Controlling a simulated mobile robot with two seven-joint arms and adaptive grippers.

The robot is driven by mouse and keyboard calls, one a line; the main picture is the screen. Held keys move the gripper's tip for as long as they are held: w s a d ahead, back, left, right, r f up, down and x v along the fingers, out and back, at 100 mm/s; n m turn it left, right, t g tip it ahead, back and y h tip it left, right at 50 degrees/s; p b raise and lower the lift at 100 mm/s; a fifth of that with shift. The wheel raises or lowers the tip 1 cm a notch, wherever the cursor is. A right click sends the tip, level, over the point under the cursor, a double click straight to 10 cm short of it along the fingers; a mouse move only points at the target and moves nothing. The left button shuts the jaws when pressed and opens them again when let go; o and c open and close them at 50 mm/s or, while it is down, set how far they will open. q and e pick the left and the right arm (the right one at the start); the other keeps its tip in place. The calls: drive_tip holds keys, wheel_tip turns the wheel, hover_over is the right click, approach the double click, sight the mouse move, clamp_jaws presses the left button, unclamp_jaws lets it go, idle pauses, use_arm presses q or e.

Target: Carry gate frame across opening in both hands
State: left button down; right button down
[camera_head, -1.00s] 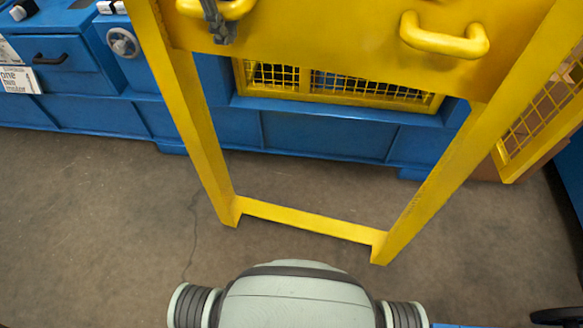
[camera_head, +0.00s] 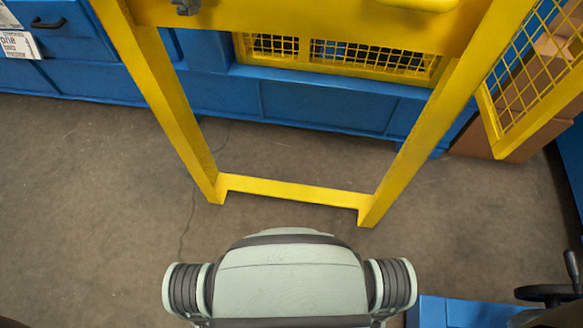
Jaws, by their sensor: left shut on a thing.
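The yellow gate frame (camera_head: 290,22) stands in front of me, with two long posts and a low crossbar (camera_head: 292,190) near the floor. Its upper part is cut off by the top edge of the view. A yellow handle (camera_head: 418,4) shows at the top right of its panel. My left gripper (camera_head: 185,5) shows only as a dark grey tip at the top edge, shut at the frame's left handle, which is out of view. My right gripper is not in view. Behind the frame is an opening covered by yellow mesh (camera_head: 375,57) in the blue machine.
The blue machine base (camera_head: 300,106) runs along the back. A yellow mesh panel (camera_head: 500,135) stands at the right before brown boxes (camera_head: 530,90). A black handwheel (camera_head: 548,293) and blue surface (camera_head: 440,312) are at the lower right. Grey floor is clear on the left.

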sight(197, 23)
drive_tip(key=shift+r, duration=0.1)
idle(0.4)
